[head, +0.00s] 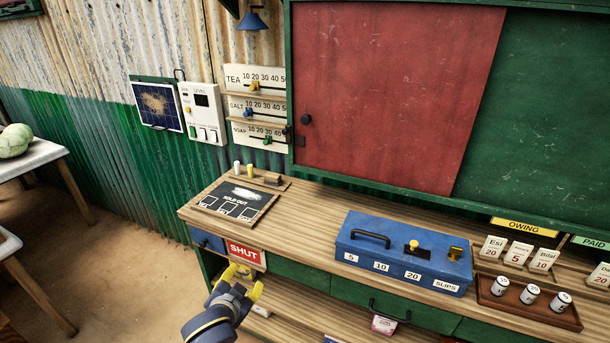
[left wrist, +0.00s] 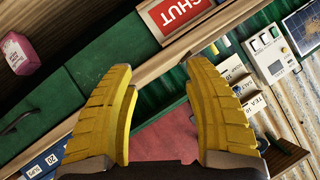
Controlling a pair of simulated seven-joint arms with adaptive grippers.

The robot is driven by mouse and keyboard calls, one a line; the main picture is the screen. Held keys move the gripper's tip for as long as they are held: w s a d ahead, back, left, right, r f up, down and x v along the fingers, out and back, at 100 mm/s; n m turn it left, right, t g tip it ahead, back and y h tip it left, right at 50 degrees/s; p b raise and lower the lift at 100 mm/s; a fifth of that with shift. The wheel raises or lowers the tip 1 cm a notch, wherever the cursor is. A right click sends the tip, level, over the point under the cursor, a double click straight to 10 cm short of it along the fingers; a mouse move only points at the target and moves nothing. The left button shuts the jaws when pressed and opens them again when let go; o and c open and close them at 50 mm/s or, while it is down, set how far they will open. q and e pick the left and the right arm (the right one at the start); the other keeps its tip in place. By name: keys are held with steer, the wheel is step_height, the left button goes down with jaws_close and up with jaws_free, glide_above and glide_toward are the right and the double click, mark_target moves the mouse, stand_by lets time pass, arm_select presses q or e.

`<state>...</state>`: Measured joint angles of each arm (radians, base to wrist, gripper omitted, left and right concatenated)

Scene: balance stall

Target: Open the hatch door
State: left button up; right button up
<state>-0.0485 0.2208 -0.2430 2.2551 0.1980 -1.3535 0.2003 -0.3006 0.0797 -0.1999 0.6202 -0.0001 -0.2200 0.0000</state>
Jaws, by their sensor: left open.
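The hatch door is a red panel (head: 395,95) in a green frame (head: 292,60) above the counter, filling the left part of the frame. A round black knob (head: 306,119) sits near its left edge. A dark green panel (head: 545,115) fills the frame's right part. My left gripper (head: 244,281) has yellow fingers and is open and empty. It is low at the counter's front edge, below the SHUT sign and well apart from the knob. In the left wrist view, part of the red door (left wrist: 170,138) shows between the spread fingers. My right gripper is not in view.
The wooden counter holds a SOLD OUT board (head: 238,200), a blue cash box (head: 400,255) and a brown tray (head: 500,300) of white cylinders. A red SHUT sign (head: 245,252) hangs at the front. Price sliders (head: 257,106) are on the wall left of the hatch.

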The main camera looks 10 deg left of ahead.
arm_select(q)
steer(key=w+d+r+t+h, duration=0.3)
steer(key=w+d+r, duration=0.1)
steer(key=w+r, duration=0.85)
steer(key=t+h, duration=0.2)
steer(key=h, duration=0.1)
glide_toward(304, 122)
steer(key=x, duration=1)
steer(key=shift+w+d, duration=0.1)
steer(key=shift+w, duration=0.3)
jaws_close()
